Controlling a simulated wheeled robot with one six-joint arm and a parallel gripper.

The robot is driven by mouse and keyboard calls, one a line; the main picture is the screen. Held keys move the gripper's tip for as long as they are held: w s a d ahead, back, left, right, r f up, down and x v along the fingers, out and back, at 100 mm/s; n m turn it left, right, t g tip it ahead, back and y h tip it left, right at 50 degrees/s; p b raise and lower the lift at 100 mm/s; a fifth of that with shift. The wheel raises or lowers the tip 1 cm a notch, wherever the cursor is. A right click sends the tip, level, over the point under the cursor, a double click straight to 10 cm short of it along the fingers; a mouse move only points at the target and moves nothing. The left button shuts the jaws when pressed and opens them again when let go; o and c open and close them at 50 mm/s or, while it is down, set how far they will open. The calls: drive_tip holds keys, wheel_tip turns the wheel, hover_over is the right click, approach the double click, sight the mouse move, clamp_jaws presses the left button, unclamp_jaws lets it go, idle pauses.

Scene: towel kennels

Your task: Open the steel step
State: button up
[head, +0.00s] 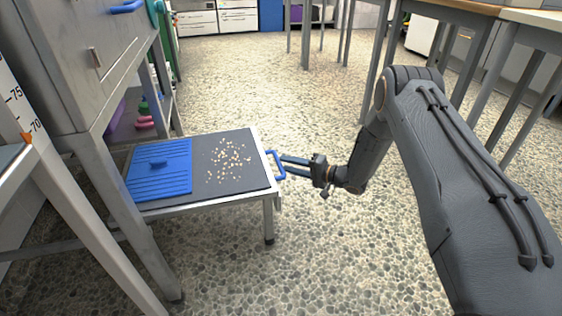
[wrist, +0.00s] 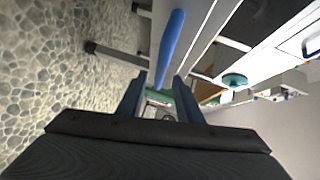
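The steel step (head: 256,145) stands out from the front of the grey cabinet at left, with a dark top and a leg down to the floor. A blue handle (head: 276,164) is on its right end; in the wrist view the handle (wrist: 170,45) is a blue bar running up from between my fingertips. My gripper (head: 284,165) is at the handle from the right, its two blue fingers apart. In the wrist view my gripper (wrist: 157,82) also shows a gap between the fingers. I cannot tell whether either finger touches the handle.
A blue ridged mat (head: 160,180) with a small blue piece on it covers the step's left part. Light crumbs (head: 228,158) lie scattered on the dark top. Tables (head: 480,60) stand at right. The pebbled floor (head: 255,80) beyond the step is clear.

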drive_tip(key=shift+p+v, duration=0.4)
drive_tip(key=shift+v, duration=1.15)
